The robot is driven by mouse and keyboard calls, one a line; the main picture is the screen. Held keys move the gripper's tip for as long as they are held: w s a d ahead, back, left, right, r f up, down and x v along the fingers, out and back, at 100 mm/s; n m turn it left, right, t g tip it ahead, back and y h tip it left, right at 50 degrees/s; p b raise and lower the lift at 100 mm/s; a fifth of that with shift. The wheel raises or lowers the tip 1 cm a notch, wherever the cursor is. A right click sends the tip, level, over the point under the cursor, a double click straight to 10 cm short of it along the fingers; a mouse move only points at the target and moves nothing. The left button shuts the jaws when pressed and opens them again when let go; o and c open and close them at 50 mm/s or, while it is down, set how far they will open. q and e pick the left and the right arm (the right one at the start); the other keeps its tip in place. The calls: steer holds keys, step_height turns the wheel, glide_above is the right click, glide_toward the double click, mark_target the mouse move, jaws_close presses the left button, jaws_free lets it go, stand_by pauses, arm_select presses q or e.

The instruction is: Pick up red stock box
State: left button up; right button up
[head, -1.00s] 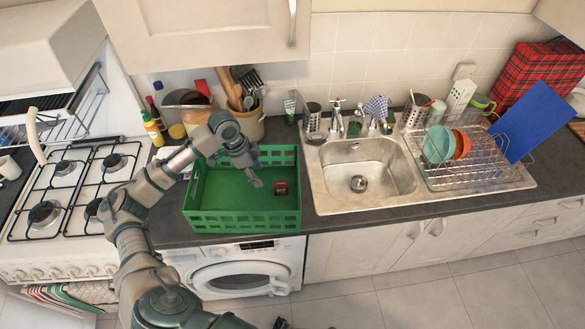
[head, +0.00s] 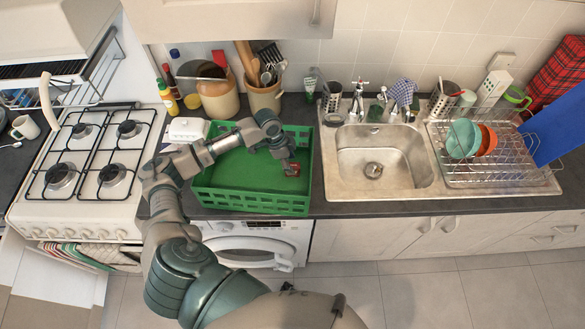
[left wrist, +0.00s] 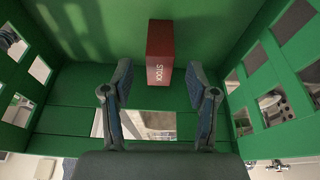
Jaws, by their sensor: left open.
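The red stock box (head: 292,170) sits inside the green crate (head: 225,199), near the crate's right side. In the left wrist view the red stock box (left wrist: 160,52) lies on the green floor, with white lettering on its near face. My left gripper (head: 286,157) reaches down into the crate right at the box, partly covering it in the head view. In the left wrist view its fingers (left wrist: 160,88) are spread apart, with the box just beyond and between the fingertips. Whether a finger touches the box I cannot tell. My right gripper is not seen.
The green crate has slotted side walls around the gripper. A sink (head: 385,188) is to the right, with a dish rack (head: 490,160) beyond. A gas hob (head: 95,160) is to the left. A white butter dish (head: 188,130) and utensil pots (head: 264,98) stand by the crate.

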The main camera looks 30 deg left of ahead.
mark_target(292, 165)
arm_select(q)
steer(key=x, duration=0.4)
steer(key=shift+w+d+f+p, duration=0.15)
steer(key=shift+d+f+p, duration=0.05)
steer(key=shift+f+p, duration=0.15)
steer(key=shift+d+f, duration=0.1)
steer(key=shift+d, duration=0.2)
steer(key=c, duration=0.7)
steer(key=shift+a, duration=0.15)
steer(key=c, duration=0.4)
steer(key=shift+a, duration=0.2)
jaws_close()
